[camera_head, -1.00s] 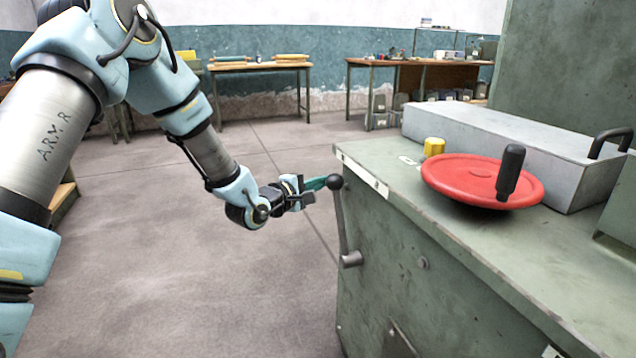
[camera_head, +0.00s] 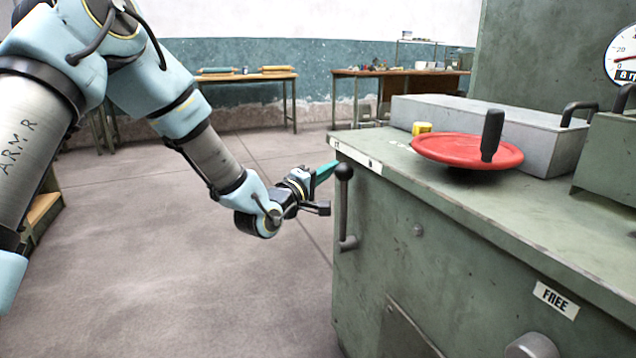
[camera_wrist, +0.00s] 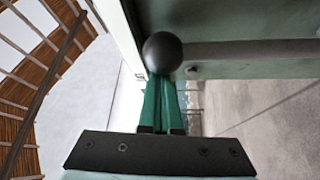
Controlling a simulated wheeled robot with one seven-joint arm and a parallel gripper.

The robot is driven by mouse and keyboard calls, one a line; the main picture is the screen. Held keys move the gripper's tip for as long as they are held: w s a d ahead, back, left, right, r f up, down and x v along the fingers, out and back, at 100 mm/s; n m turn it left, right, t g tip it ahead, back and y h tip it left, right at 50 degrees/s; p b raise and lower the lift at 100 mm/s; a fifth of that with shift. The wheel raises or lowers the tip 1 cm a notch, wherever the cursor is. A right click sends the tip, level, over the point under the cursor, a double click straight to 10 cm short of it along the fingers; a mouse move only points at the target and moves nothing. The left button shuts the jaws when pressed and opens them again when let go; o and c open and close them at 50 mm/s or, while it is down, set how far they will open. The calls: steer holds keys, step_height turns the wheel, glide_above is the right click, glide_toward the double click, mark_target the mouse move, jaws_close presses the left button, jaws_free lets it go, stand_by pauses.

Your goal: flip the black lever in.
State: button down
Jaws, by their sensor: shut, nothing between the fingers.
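The black lever (camera_head: 344,205) is on the side of the green machine cabinet. It has a round black ball knob (camera_head: 344,171) on top of a grey rod and stands roughly upright from its pivot low on the panel. My gripper (camera_head: 327,171) is shut and empty. Its teal fingers sit just left of the knob, partly behind it. In the wrist view the knob (camera_wrist: 162,53) is right at the tips of the shut fingers (camera_wrist: 163,100), with the rod running off to the right. I cannot tell whether they touch.
The green cabinet top (camera_head: 400,165) carries a red handwheel (camera_head: 465,152) with a black handle, a yellow knob (camera_head: 421,128) and a long grey metal box (camera_head: 490,125). A "FREE" label (camera_head: 556,299) is on the cabinet side. Open floor (camera_head: 180,260) lies left of the cabinet.

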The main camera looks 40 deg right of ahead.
steer(key=s+a+f+m+g+h+b, duration=0.1)
steer(key=s+a+m+h+b, duration=0.1)
steer(key=s+m+b, duration=0.4)
steer(key=s+a+b, duration=0.1)
steer(key=s, duration=0.2)
steer(key=shift+s+a+f+g+h+b, duration=0.2)
steer(key=shift+a+g+h+b, duration=0.1)
steer(key=shift+g+h+b, duration=0.1)
